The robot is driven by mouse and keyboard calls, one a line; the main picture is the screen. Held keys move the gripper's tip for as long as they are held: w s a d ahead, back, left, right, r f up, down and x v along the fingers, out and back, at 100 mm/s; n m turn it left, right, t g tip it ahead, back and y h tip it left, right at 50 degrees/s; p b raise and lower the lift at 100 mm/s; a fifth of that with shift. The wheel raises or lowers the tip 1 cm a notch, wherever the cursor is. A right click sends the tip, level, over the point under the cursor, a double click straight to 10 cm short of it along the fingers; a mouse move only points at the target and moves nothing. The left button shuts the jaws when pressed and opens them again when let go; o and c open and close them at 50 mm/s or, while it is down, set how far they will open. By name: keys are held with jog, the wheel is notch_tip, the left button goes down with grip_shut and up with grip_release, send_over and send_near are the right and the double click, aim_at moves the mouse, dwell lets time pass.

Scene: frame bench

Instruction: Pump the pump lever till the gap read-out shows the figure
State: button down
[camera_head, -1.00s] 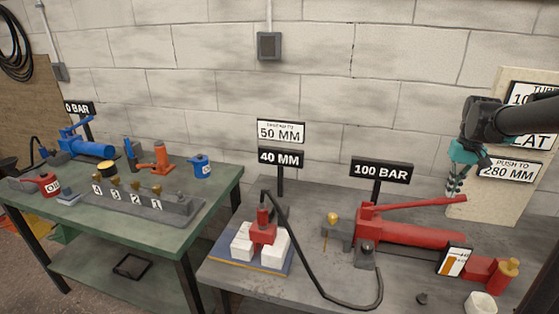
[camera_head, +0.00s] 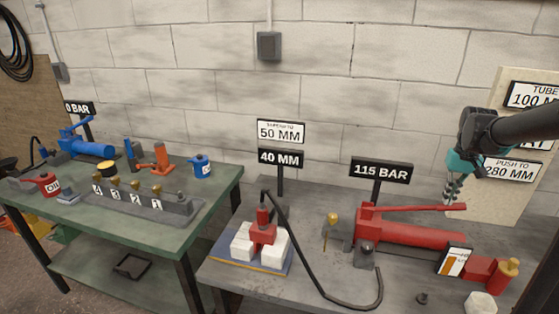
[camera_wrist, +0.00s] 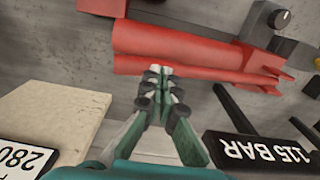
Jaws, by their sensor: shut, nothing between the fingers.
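The red pump (camera_head: 410,232) stands on the right bench, its red lever (camera_head: 412,209) lying low, almost along the pump body. My gripper (camera_head: 449,201) is shut and empty, its fingertips at the lever near its free right end. In the wrist view the fingertips (camera_wrist: 158,72) meet the edge of the red lever (camera_wrist: 190,73); I cannot tell whether they press on it. The gap read-out (camera_head: 280,158) shows 40 MM, below a white card (camera_head: 281,131) reading 50 MM. The pressure sign (camera_head: 381,170) reads 115 BAR. The red spreader (camera_head: 263,233) sits between white blocks.
A black hose (camera_head: 310,260) loops from the spreader across the right bench. A gauge card (camera_head: 454,261) and a white cup (camera_head: 480,304) lie near the front right. A board with signs (camera_head: 513,168) stands behind my gripper. The green bench (camera_head: 215,190) is at left.

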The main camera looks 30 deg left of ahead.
jog(key=shift+f, duration=2.8)
jog(key=shift+r, duration=4.25)
jog(key=shift+f, duration=0.15)
jog(key=shift+f, duration=4.1)
jog(key=shift+r, duration=4.25)
jog(key=shift+f, duration=0.1)
